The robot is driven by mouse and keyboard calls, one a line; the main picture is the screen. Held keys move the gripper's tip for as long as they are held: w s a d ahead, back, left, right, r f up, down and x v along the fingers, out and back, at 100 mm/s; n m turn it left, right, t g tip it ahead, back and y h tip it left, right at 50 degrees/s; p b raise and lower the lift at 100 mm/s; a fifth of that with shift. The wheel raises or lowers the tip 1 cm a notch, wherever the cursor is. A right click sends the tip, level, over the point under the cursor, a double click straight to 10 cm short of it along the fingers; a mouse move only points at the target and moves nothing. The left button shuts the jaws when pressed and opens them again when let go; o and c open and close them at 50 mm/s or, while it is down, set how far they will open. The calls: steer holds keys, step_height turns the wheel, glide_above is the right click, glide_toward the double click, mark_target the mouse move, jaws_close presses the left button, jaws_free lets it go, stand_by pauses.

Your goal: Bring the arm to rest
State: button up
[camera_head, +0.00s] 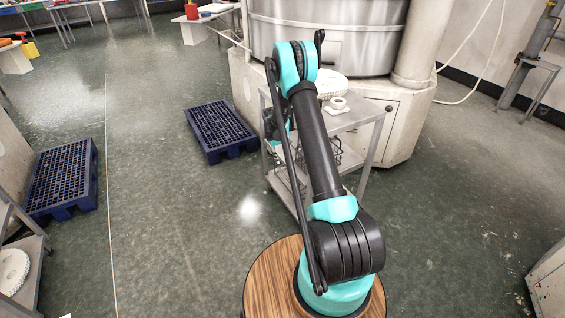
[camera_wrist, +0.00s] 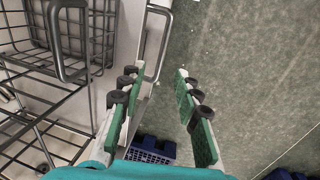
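My arm rises from its round wooden-topped base in the head view and reaches out toward a grey metal trolley (camera_head: 352,118). The end of the arm hangs down at the trolley's left side, and the gripper is mostly hidden there behind my arm. In the wrist view my gripper (camera_wrist: 155,85) is open, its two green-padded fingers apart with nothing between them. Floor shows between the fingers. The trolley's pale side and handle lie close to the left finger, and I cannot tell whether they touch.
Wire baskets (camera_wrist: 85,35) stand on the trolley at the left of the wrist view. A white disc and a ring (camera_head: 338,103) lie on its top. A large machine (camera_head: 325,35) stands behind. Blue pallets (camera_head: 220,130) (camera_head: 66,178) lie left.

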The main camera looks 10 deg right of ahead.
steer(key=shift+r, duration=0.2)
stand_by(0.3)
steer(key=s+r+m+t+y, duration=0.1)
steer(key=s+r+t, duration=0.1)
steer(key=s+r, duration=1.6)
steer(key=s+a+r+m, duration=0.1)
steer(key=s+r, duration=0.1)
steer(key=s, duration=1)
steer(key=s+a+r+m+t+y, duration=0.1)
steer(key=s+r, duration=0.1)
steer(key=s, duration=1.1)
steer(key=shift+r+m, duration=0.3)
steer(key=shift+r, duration=0.05)
